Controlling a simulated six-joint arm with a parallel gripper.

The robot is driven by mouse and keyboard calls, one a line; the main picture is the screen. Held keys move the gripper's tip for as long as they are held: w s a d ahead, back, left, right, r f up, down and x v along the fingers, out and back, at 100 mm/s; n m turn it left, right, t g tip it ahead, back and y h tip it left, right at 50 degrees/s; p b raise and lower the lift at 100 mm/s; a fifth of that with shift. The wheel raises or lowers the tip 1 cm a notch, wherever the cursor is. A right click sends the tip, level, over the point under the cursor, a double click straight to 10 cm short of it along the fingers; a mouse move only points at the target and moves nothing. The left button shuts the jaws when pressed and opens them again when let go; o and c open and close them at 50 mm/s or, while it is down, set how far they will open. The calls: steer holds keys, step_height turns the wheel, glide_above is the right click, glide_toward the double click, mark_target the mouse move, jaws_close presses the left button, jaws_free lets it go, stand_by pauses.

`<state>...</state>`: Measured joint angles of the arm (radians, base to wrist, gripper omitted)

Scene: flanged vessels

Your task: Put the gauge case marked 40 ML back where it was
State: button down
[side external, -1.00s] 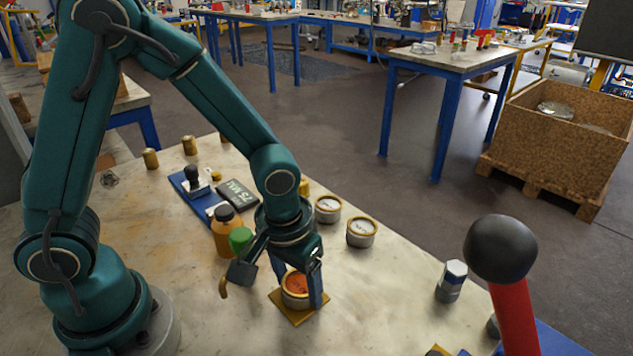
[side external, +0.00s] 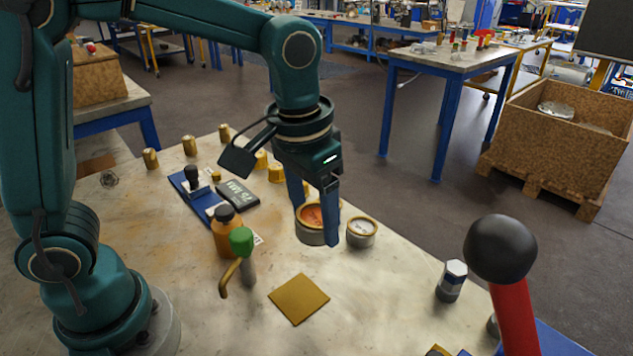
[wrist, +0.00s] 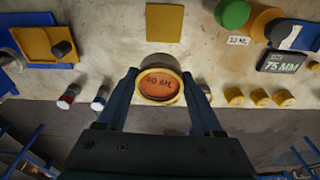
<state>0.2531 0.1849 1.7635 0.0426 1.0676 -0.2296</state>
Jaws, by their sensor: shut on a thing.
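In the side view the same case (side external: 314,217) is held up off the table. My gripper (side external: 316,226) is shut on it, one finger on each side; both fingers also show in the wrist view (wrist: 160,78). A flat yellow square plate (side external: 299,299) lies bare on the table, nearer the camera than the case. It also shows at the top of the wrist view (wrist: 164,22).
A white-faced gauge case (side external: 361,232) stands just right of my gripper. An orange bottle (side external: 226,236) and a green-topped item (side external: 241,241) stand left of the plate. A black 75 MM block (side external: 238,194) lies behind them. A black knob on a red lever (side external: 501,248) is at right.

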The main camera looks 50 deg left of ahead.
steer(key=w+a+r+m, duration=0.1)
steer(key=w+a+m, duration=0.1)
steer(key=w, duration=0.6)
glide_above(399, 265)
steer(key=f, duration=0.9)
steer(key=shift+s+f, duration=0.15)
steer(key=shift+s, duration=0.05)
steer(key=shift+f, duration=2)
steer(key=shift+f, duration=0.15)
steer(key=shift+c, duration=0.2)
jaws_free()
